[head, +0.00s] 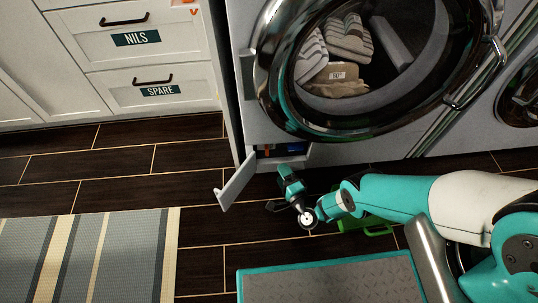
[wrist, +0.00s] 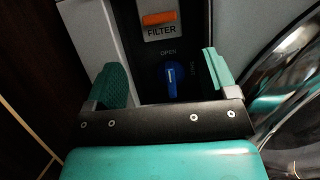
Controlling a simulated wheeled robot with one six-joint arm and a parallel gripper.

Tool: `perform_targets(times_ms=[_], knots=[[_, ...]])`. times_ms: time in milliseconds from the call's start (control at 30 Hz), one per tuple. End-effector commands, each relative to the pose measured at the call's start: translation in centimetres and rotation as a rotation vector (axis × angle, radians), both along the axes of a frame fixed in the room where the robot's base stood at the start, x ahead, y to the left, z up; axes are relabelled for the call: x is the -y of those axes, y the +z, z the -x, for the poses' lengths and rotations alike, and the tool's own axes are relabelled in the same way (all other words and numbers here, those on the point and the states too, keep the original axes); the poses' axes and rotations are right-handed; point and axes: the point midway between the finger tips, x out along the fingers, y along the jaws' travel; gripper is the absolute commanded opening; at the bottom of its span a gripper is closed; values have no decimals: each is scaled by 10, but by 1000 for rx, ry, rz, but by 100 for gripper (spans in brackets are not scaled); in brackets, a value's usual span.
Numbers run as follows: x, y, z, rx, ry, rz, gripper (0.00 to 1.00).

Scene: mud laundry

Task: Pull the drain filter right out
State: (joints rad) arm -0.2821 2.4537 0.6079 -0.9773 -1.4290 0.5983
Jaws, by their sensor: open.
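The drain filter shows in the wrist view as a blue round knob (wrist: 172,84) in a dark recess. Its white mark stands upright, towards the word OPEN. An orange label (wrist: 159,20) with FILTER under it is above. My gripper (wrist: 166,76) is open, with the knob between its teal fingers in the picture; gaps show on both sides. I cannot tell how deep the fingers reach. In the head view my gripper (head: 288,173) is at the low filter opening (head: 280,150) of the washing machine (head: 232,20), whose small flap (head: 237,182) hangs open.
A green object (head: 376,228) lies on the floor partly under my arm. A striped rug (head: 85,255) is at the left. Dark floor between rug and machine is clear.

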Motion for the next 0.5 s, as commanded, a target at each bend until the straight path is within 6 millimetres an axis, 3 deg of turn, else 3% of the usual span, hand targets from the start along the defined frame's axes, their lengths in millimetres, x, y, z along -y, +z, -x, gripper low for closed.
perform_targets(times_ms=[200, 500], knots=[[-16, -8, -42, 3, -1, -1, 79], [-32, -8, -81, 1, -2, 1, 79]])
